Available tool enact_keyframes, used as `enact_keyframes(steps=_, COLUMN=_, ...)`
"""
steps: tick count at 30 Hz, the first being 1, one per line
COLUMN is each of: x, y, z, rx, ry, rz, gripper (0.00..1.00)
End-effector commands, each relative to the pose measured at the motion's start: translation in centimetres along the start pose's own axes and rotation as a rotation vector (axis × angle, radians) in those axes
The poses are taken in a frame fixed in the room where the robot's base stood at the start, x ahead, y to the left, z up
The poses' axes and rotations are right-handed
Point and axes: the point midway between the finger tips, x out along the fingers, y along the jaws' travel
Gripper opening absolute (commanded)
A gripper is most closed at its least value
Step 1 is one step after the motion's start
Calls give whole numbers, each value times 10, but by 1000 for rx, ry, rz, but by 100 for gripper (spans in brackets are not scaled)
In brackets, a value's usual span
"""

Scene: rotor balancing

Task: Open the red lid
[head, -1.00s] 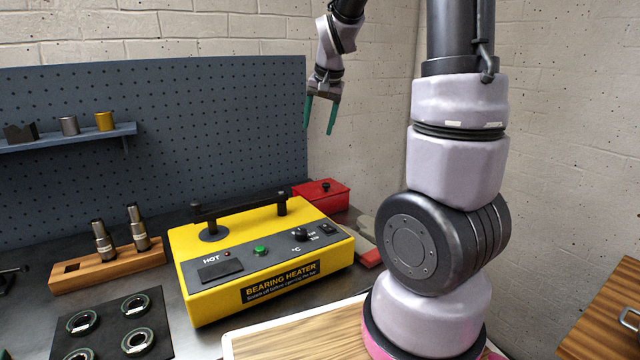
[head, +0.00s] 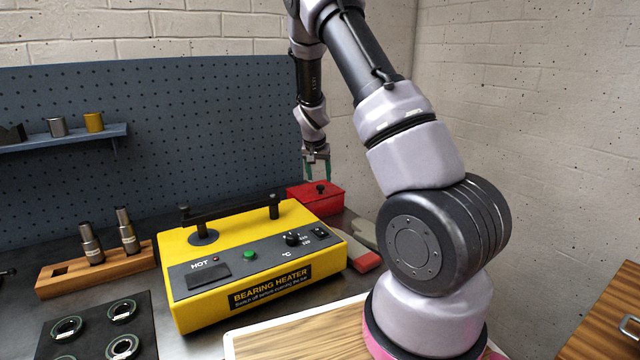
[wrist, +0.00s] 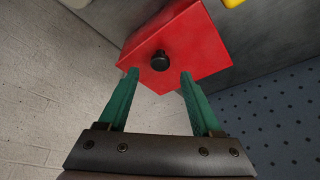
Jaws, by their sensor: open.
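The red lid (head: 309,188) tops a small red box behind the yellow heater, near the pegboard. Its black knob (head: 320,188) stands up from the top. The red lid also shows in the wrist view (wrist: 190,50), with the knob (wrist: 160,60) just beyond the fingertips. My gripper (head: 318,178) points down above the box, with its green fingers apart. In the wrist view my gripper (wrist: 158,74) is open and empty, and the knob lies roughly in line with the gap between the fingers. I cannot tell the exact height between fingertips and knob.
The yellow bearing heater (head: 260,260) with its black bar stands in front of the red box. A wooden block (head: 97,270) with metal tools and a dark plate (head: 100,335) with several bearings lie left. A red-ended object (head: 368,262) lies right of the heater.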

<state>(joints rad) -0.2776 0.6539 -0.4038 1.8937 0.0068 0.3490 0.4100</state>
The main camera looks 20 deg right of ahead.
Motion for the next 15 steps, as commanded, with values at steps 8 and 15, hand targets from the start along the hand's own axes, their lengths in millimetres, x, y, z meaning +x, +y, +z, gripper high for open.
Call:
enact_keyframes(steps=8, x=35, y=0, z=0, rx=0, ry=0, rz=0, gripper=66)
enact_keyframes(steps=15, x=39, y=0, z=0, rx=1, ry=0, rz=-1, gripper=66)
